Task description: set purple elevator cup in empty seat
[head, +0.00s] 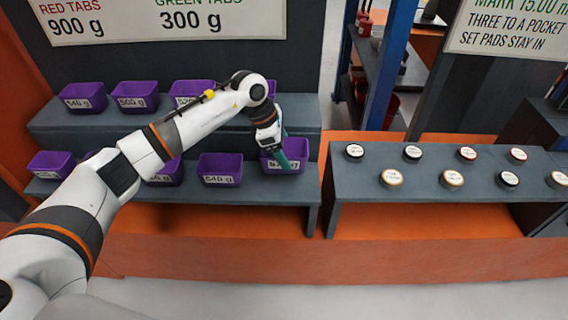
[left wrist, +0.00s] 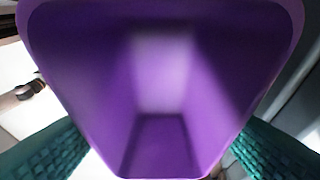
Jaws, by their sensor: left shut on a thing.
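A purple cup (head: 293,158) with a white weight label is at the right end of the lower shelf row. My left gripper (head: 283,160) is shut on it, with a teal finger showing in front of the cup. In the left wrist view the cup's purple inside (left wrist: 160,80) fills most of the picture and looks empty. Teal fingers show on both sides of it. I cannot tell whether the cup rests on the shelf or hangs just above it. No empty seat shows clearly; my arm hides parts of both rows. My right gripper is out of view.
Several other purple cups stand on the upper shelf (head: 105,119) and lower shelf (head: 255,190), among them one left of the held cup (head: 220,168). To the right, a separate grey bench (head: 440,180) holds several small round pads. A blue post (head: 388,70) stands behind.

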